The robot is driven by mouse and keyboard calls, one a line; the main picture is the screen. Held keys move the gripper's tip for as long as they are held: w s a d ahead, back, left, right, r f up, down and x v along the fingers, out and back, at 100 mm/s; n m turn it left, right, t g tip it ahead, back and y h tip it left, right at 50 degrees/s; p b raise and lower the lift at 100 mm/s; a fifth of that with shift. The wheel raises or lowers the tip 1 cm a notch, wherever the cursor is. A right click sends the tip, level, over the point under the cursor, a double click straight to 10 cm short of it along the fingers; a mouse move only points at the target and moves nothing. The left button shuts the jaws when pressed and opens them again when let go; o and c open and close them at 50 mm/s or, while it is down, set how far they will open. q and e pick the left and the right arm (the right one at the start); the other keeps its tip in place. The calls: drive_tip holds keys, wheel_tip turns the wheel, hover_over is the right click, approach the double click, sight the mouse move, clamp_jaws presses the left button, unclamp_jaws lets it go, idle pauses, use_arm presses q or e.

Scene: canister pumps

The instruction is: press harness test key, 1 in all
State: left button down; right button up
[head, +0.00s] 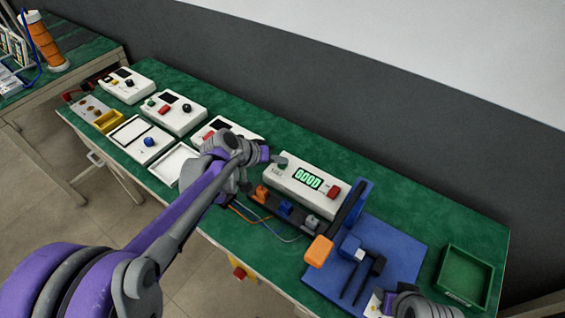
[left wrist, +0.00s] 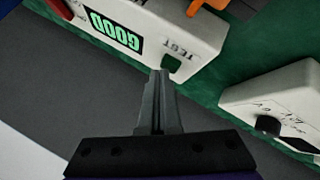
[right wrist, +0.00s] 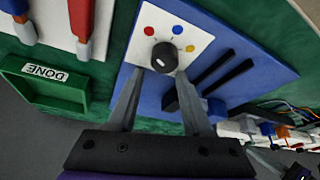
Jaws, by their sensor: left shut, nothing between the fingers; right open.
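The white harness tester (head: 306,187) stands on the green bench in the head view, its lit display (head: 307,178) reading GOOD in green. Its dark green TEST key (head: 282,162) is at the tester's left end; the key also shows in the left wrist view (left wrist: 172,62). My left gripper (left wrist: 160,76) is shut and empty, its fingertips right beside the key; I cannot tell whether they touch it. My right gripper (right wrist: 160,88) is open and empty, over a white panel (right wrist: 168,40) with a black knob and coloured dots.
A dark connector holder (head: 285,212) with orange, blue and grey plugs lies in front of the tester. A blue board (head: 400,240) and a green DONE tray (head: 466,276) are at the right. Several other white boxes (head: 173,115) stand at the left.

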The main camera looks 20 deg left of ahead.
use_arm(q)
drive_tip(key=shift+r, duration=0.1)
drive_tip(key=shift+r+p, duration=0.7)
drive_tip(key=shift+r, duration=0.1)
use_arm(e)
drive_tip(key=shift+r, duration=0.75)
drive_tip(key=shift+w+r+p, duration=0.2)
drive_tip(key=shift+r+p, duration=0.75)
drive_tip(key=shift+r, duration=0.1)
drive_tip(key=shift+w+r+p, duration=0.2)
drive_tip(key=shift+r+p, duration=0.75)
drive_tip(key=shift+r, duration=0.05)
use_arm(q)
wheel_tip(320, 180, up, 5)
drive_tip(key=shift+f, duration=0.1)
use_arm(e)
drive_tip(key=shift+f, duration=0.1)
